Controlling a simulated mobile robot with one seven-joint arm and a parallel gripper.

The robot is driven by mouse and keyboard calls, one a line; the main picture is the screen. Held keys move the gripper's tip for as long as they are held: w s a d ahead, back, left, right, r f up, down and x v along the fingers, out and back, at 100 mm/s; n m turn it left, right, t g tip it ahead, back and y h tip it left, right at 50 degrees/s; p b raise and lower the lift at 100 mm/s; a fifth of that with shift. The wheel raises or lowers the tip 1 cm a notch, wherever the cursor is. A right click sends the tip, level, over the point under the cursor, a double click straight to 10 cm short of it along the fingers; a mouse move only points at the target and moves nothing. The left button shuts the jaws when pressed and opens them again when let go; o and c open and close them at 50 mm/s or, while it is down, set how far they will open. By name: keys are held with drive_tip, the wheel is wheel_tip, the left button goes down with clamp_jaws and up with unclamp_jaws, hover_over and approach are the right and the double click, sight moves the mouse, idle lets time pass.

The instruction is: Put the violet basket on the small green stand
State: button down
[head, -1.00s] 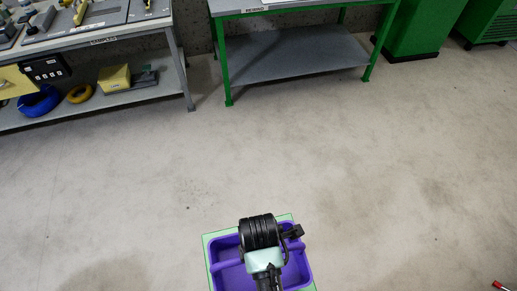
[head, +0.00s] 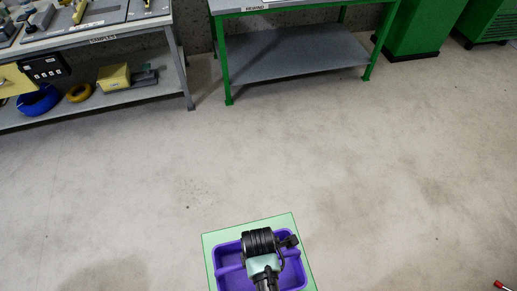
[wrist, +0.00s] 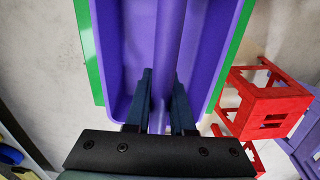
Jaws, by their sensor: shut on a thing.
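The violet basket (head: 234,281) is at the bottom centre of the head view, over the pale green top of the small stand (head: 222,233). Green margin shows at the basket's back and sides. My gripper (head: 263,264) is above the basket's middle, its fingers hidden there by my wrist. In the wrist view my gripper (wrist: 162,78) is shut on the basket's central bar, one dark finger on each side. The basket (wrist: 115,60) fills the middle, with green stand edges (wrist: 88,50) on both sides. I cannot tell whether its underside touches the stand.
A red stool-like frame (wrist: 268,105) stands right of the stand in the wrist view. In the head view, a grey workbench (head: 100,30) and a green-framed table (head: 229,75) stand at the back. The floor between is clear.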

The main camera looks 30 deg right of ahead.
drive_tip(key=c, duration=0.8)
unclamp_jaws()
drive_tip(key=shift+o, duration=0.2)
drive_tip(key=shift+r, duration=0.1)
